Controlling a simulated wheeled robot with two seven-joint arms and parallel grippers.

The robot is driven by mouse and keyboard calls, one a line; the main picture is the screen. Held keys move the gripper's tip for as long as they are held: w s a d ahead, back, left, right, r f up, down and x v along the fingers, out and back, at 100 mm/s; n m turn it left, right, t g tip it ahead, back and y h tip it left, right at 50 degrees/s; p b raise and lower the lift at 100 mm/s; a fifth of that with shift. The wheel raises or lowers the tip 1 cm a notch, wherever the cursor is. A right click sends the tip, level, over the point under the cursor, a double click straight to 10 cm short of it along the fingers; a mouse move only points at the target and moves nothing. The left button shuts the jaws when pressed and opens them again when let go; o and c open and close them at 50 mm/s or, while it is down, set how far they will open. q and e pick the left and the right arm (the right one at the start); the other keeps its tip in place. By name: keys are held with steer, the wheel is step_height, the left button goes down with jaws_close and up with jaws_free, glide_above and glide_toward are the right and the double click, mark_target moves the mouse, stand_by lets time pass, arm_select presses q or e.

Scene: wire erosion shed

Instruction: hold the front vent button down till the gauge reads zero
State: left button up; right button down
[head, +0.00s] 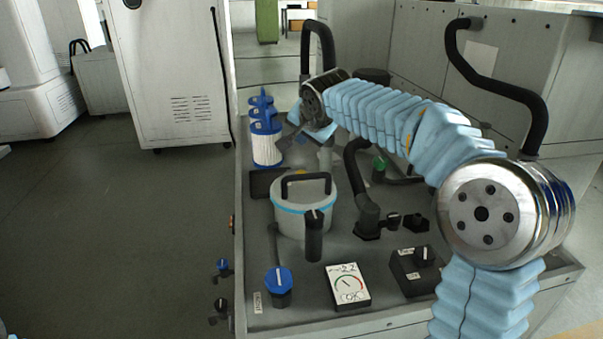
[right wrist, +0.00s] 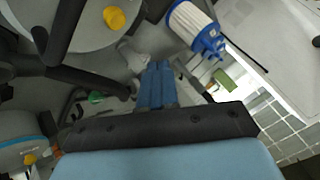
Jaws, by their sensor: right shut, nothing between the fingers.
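My right gripper (head: 293,139) is over the back part of the bench, past the handled pot, partly hidden by its own wrist. In the right wrist view its blue fingers (right wrist: 156,86) are together and empty. The gauge (head: 347,287) is a small white dial panel at the front of the bench; its needle reading is too small to tell. A blue-capped knob (head: 278,281) stands left of the gauge, well apart from the gripper. I cannot tell which part is the front vent button. My left gripper is not in view.
A white pot (head: 288,222) with a black handle stands mid-bench. Blue-topped filters (head: 266,150) line the left edge. A black hose fitting (head: 368,217) and a black switch box (head: 413,272) are on the right. Open floor (head: 120,230) lies left of the bench.

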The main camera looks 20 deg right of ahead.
step_height(320, 180, down, 4)
steer(key=b, duration=0.2)
steer(key=shift+f+b, duration=0.25)
steer(key=shift+b, duration=0.05)
steer(key=shift+f+b, duration=0.75)
steer(key=shift+f, duration=0.05)
stand_by(1.1)
steer(key=shift+f+b, duration=0.35)
steer(key=shift+b, duration=0.15)
steer(key=shift+f+b, duration=0.6)
stand_by(2.0)
steer(key=shift+r, duration=0.1)
stand_by(0.8)
steer(key=shift+r+p, duration=0.65)
steer(key=shift+r, duration=0.25)
steer(key=shift+r+p, duration=1.85)
steer(key=shift+r, duration=0.65)
